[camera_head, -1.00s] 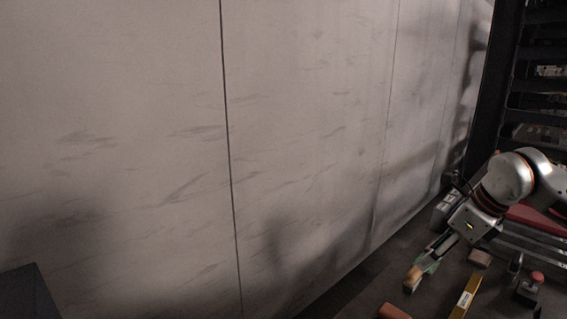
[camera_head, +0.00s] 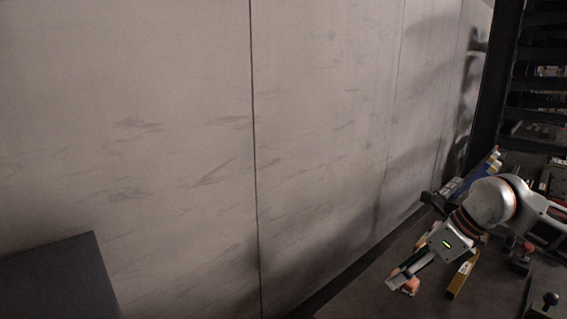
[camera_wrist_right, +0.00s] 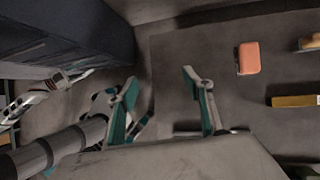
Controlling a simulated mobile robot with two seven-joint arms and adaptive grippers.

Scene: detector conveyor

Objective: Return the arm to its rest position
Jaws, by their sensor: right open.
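My right gripper (camera_head: 396,281) is at the lower right of the head view, at the end of my right arm, over the dark table. In the right wrist view its two green-lined fingers (camera_wrist_right: 160,84) are spread apart with nothing between them. An orange block (camera_wrist_right: 249,58) lies on the table to the right of the fingers, apart from them. In the head view an orange piece (camera_head: 411,287) shows right beside the fingertips. My left gripper does not show in the head view.
A yellow bar (camera_head: 462,277) lies on the table (camera_head: 385,268) near my right wrist, and a red-topped button box (camera_head: 521,255) stands further right. A large pale wall (camera_head: 330,130) fills the middle. A dark shelf rack (camera_head: 540,95) stands at the right. A dark panel (camera_head: 60,280) is at the lower left.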

